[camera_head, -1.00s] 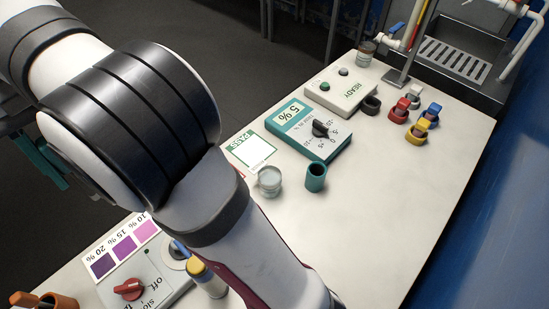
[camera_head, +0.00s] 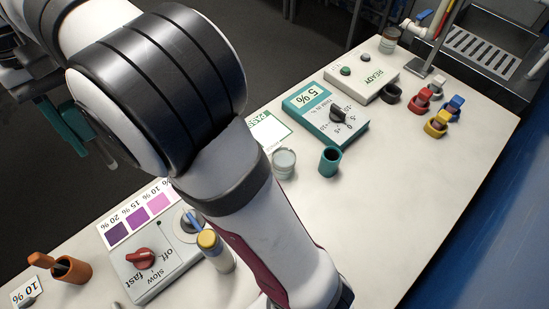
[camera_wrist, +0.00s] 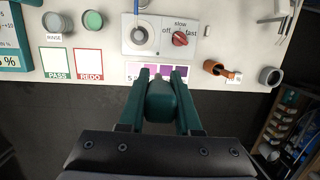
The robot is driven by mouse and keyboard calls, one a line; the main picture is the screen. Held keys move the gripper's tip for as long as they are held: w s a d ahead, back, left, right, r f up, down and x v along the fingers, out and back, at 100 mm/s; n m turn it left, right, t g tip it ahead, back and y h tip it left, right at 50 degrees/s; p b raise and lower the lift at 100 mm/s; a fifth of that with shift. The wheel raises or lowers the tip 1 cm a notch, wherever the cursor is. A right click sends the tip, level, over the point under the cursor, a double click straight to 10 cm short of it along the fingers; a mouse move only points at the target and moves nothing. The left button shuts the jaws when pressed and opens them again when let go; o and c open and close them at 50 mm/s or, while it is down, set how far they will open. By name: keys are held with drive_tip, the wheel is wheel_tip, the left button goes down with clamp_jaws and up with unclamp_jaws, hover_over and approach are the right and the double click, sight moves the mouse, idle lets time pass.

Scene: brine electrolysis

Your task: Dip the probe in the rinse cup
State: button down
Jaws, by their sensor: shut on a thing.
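The rinse cup (camera_wrist: 57,23), a small clear cup with a RINSE label, stands at the upper left of that view, apart from my gripper. The rinse cup (camera_head: 284,163) also shows in the head view beside a teal cup (camera_head: 330,161).
The stirrer box (camera_head: 150,262) with a red knob carries a vessel near a yellow-capped bottle (camera_head: 215,250). A teal meter (camera_head: 326,116) reads 5 %. PASS (camera_wrist: 57,64) and REDO (camera_wrist: 89,64) cards lie near the rinse cup.

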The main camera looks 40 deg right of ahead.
drive_tip(key=d+f, duration=0.3)
drive_tip(key=d, duration=0.6)
drive_tip(key=d+f, duration=0.3)
drive_tip(key=d, duration=0.5)
drive_tip(key=s+d+f+g, duration=0.1)
drive_tip(key=s+d+f, duration=0.35)
drive_tip(key=d, duration=0.25)
drive_tip(key=s+d+f, duration=0.3)
drive_tip(key=s+d, duration=0.2)
drive_tip(key=d, duration=0.3)
wheel_tip(320, 180, down, 11)
drive_tip(key=shift+w+f+h, duration=0.15)
drive_tip(key=shift+w+h, duration=0.1)
drive_tip(key=shift+h, duration=0.15)
drive_tip(key=shift+a, duration=0.1)
idle(1.5)
wheel_tip(320, 180, up, 11)
idle(0.6)
